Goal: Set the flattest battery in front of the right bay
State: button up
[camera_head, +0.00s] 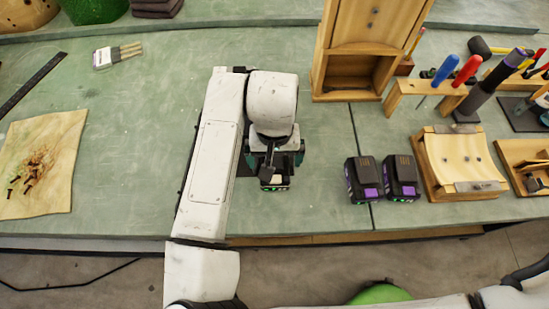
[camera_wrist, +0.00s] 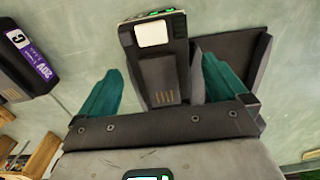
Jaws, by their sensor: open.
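A black battery (camera_wrist: 168,78) with a pale label and green lights at its end sits between the two teal fingers of my gripper (camera_wrist: 160,88) in the wrist view. Gaps show beside it, and the fingers are open. In the head view this battery (camera_head: 274,185) shows below my gripper (camera_head: 275,158), partly hidden by it. Two black batteries with purple labels, a left one (camera_head: 362,181) and a right one (camera_head: 400,178), stand side by side to the right. One purple-labelled battery (camera_wrist: 28,62) shows at the wrist view's left edge. I cannot make out which bay is the right one.
A dark flat piece (camera_wrist: 238,58) lies beside the battery in the wrist view. A wooden cabinet (camera_head: 366,50) with an open compartment stands behind. A wooden block (camera_head: 458,160) and a tool rack (camera_head: 425,88) are at right. A cloth with screws (camera_head: 55,140) lies left. The bench's front edge is close.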

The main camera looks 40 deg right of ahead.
aim_at(275, 161)
notch_tip(275, 161, up, 11)
jog(key=shift+f, duration=0.2)
dwell(0.6)
